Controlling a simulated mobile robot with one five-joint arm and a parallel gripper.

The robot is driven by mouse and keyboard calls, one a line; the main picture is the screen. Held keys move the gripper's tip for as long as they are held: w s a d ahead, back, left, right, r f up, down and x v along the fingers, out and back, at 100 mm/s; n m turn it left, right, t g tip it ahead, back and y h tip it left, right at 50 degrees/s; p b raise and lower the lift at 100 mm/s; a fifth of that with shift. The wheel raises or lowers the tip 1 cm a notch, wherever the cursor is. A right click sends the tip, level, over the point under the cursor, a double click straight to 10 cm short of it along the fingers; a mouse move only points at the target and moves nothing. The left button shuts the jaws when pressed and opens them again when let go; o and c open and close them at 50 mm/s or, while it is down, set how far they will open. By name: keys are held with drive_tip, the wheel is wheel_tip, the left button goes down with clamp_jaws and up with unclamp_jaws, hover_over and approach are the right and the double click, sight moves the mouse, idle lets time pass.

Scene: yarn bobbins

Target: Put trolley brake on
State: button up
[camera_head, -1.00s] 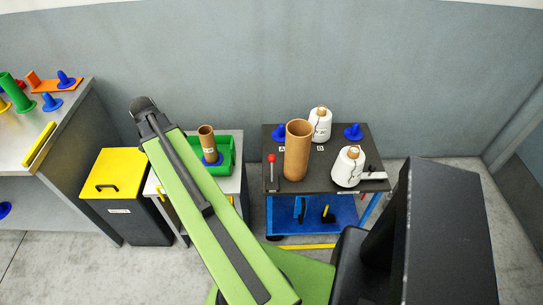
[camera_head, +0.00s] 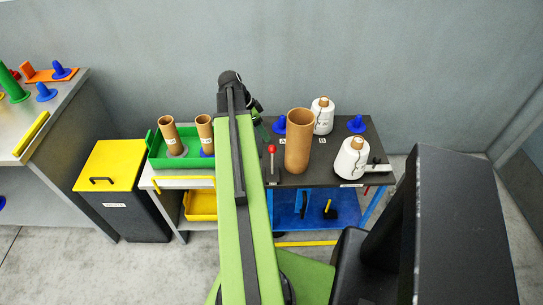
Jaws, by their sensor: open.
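The trolley has a dark top (camera_head: 325,172) and a blue lower shelf (camera_head: 345,212). A lever with a red knob (camera_head: 272,149) stands upright at the left edge of the trolley top. I cannot tell from this view whether it is the brake. My green arm reaches up the middle of the picture, just left of the lever. The tip of my gripper (camera_head: 256,112) shows only as a small dark piece past the arm's end, near the trolley's back left corner. The arm hides its fingers and it holds nothing that I can see.
On the trolley stand a tall brown tube (camera_head: 298,141), two white yarn bobbins (camera_head: 350,160) and blue pegs (camera_head: 356,124). Left of my arm, a green tray (camera_head: 162,158) with brown tubes sits on a table. A yellow-lidded bin (camera_head: 109,165) stands further left.

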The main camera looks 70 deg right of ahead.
sight(272, 147)
drive_tip(key=b+x, duration=0.7)
drive_tip(key=x, duration=0.3)
drive_tip(key=shift+b, duration=0.3)
drive_tip(key=shift+s, duration=0.1)
clamp_jaws()
idle(0.6)
